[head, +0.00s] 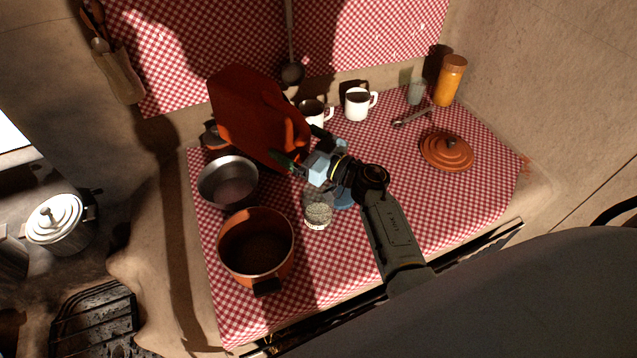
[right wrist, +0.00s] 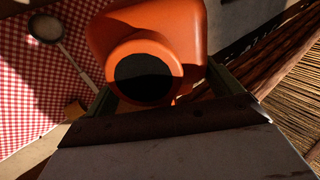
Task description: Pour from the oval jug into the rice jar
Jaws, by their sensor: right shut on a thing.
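The oval jug (head: 253,112) is a large red-orange vessel held up above the counter in the head view, tilted with its mouth end down to the right. My right gripper (head: 296,162) is shut on it near its neck. In the right wrist view the jug (right wrist: 148,60) shows its round dark mouth between my fingers (right wrist: 170,95). The rice jar (head: 318,210) is a small clear glass with pale grains, standing on the checked cloth below my right gripper. Its upper part is partly hidden by the gripper. No stream shows. My left gripper is not in view.
An orange pot (head: 256,245) and a grey metal bowl (head: 228,182) stand left of the jar. White mugs (head: 358,104), an orange bottle (head: 449,80) and a terracotta lid (head: 447,150) are at the back and right. The cloth (head: 440,205) is clear at front right.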

